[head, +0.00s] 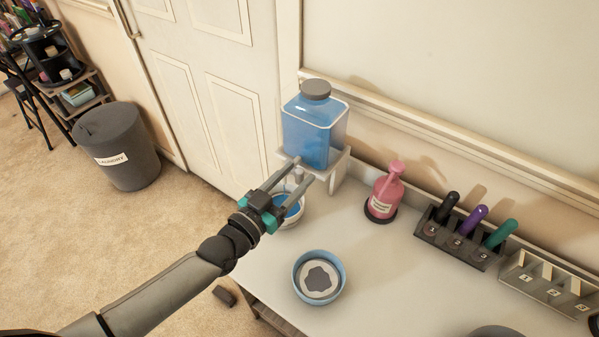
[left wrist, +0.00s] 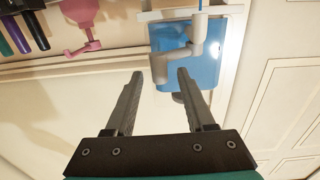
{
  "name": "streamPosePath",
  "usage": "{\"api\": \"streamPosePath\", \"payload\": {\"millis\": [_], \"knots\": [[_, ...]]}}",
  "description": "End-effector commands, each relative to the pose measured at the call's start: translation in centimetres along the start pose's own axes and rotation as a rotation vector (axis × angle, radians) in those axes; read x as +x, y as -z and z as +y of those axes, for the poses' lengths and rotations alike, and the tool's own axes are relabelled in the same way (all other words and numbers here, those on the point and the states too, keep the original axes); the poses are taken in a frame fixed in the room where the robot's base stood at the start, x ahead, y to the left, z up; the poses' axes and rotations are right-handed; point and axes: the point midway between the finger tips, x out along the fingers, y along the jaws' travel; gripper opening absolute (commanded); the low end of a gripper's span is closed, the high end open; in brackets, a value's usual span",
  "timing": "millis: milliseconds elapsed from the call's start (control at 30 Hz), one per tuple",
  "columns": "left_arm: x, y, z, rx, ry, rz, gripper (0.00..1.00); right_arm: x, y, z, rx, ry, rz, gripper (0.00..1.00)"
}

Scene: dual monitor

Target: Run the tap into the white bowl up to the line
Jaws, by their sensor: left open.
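A clear dispenser (head: 313,135) of blue water with a grey lid stands on a white stand at the back of the counter. Its grey tap (left wrist: 182,62) shows in the left wrist view, in front of the blue tank. A white bowl (head: 290,222) with blue water in it sits under the tap, partly hidden by my gripper; I cannot make out a line on it. My left gripper (head: 311,170) is open at the front of the dispenser. In the left wrist view its fingertips (left wrist: 160,74) are spread near the tap, with nothing held between them.
A blue bowl (head: 342,283) with a grey patch inside stands nearer on the counter (head: 401,279). A pink pump bottle (head: 384,195) and a rack (head: 458,243) of coloured handles stand to the right. A laundry bin (head: 117,147) is on the floor at left.

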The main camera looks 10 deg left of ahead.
Motion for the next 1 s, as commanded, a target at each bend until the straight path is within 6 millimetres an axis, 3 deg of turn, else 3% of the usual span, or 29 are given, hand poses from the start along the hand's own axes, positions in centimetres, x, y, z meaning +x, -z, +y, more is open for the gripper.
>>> {"api": "streamPosePath", "payload": {"millis": [200, 533, 1000], "knots": [[1.7, 0.0, 0.0, 0.001, 0.0, 0.0, 0.55, 0.2, 0.0, 0.1, 0.001, -0.001, 0.0, 0.5], [1.9, 0.0, 0.0, 0.001, 0.0, -0.001, 0.55, 0.2, 0.0, 0.1, 0.003, -0.002, 0.0, 0.5], [1.9, 0.0, 0.0, 0.001, 0.0, -0.001, 0.02, 0.3, 0.0, 0.1, 0.003, -0.002, 0.0, 0.5]]}}
